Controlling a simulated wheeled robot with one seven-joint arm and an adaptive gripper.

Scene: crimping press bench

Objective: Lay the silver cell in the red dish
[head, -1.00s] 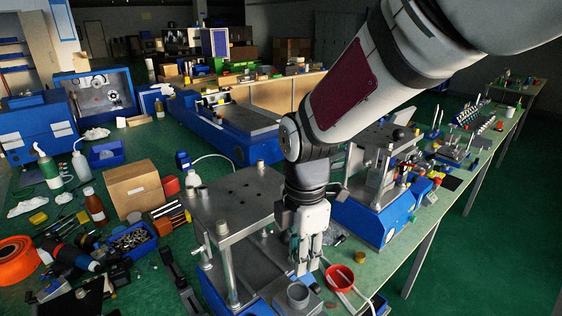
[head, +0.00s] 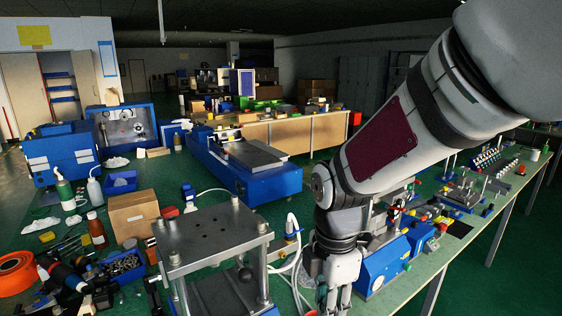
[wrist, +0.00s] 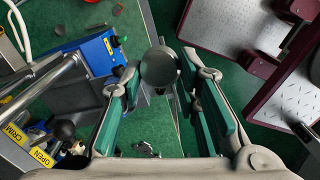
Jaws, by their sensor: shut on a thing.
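My gripper (wrist: 160,88) is shut on a round, dark grey metallic piece in the wrist view, which I take to be the silver cell (wrist: 158,68). Its round end faces the camera between the green-padded fingertips. In the head view my gripper (head: 336,300) points down to the right of the press with the grey top plate; the bottom edge cuts off its fingertips, and the cell does not show clearly. Only a sliver of red, probably the red dish (head: 311,313), shows at the bottom edge, just left of my gripper. The rest of the dish is out of frame or hidden.
The press (head: 212,238) with posts and a flat top plate stands close on the left. A blue-based press (head: 385,268) stands close on the right. White hoses (head: 292,255) rise behind my gripper. A cardboard box (head: 134,215) and bottles crowd the bench's left.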

